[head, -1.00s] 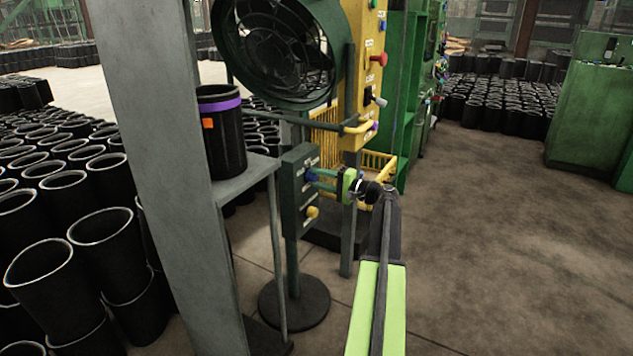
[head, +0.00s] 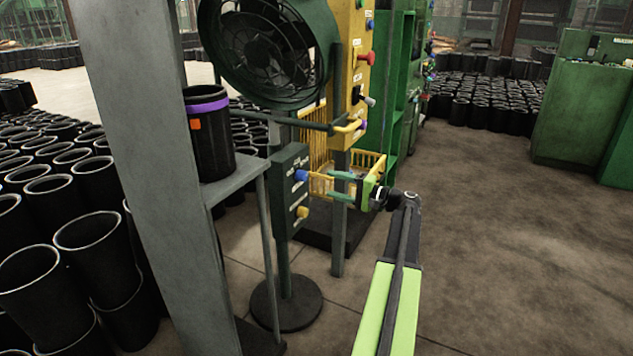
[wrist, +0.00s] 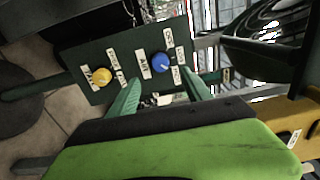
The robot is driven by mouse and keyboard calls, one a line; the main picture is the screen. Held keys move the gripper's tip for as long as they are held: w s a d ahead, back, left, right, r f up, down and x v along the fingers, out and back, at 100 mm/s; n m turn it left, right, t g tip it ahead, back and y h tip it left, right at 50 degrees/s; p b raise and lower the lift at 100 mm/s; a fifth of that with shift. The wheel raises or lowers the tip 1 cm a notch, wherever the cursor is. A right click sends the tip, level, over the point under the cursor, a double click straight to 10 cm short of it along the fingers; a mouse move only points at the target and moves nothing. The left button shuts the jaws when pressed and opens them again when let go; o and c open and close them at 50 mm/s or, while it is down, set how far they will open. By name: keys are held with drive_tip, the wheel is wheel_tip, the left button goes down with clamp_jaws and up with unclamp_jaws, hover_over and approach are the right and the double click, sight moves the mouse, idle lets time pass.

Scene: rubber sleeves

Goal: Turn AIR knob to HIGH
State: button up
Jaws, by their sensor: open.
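The blue knob (head: 301,175) is on the upper part of a dark green control box (head: 283,195) on a stand. In the wrist view the blue knob (wrist: 161,63) has an AIR label (wrist: 144,65) beside it and several small position labels on its other side. A small pale mark shows on its face, but I cannot tell surely which label it points to. A yellow knob (head: 302,212) is lower on the box. My gripper (head: 338,186) is open and empty, to the right of the blue knob and apart from it. Its fingers (wrist: 162,82) point at the box.
A large fan (head: 268,52) is above the box. A yellow panel (head: 354,70) with a red button and a yellow basket (head: 366,163) stand behind. A grey post (head: 150,150) and shelf with a black sleeve (head: 210,140) are left. Floor at right is clear.

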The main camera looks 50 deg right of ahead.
drive_tip(key=v, duration=0.7)
drive_tip(key=shift+s, duration=0.15)
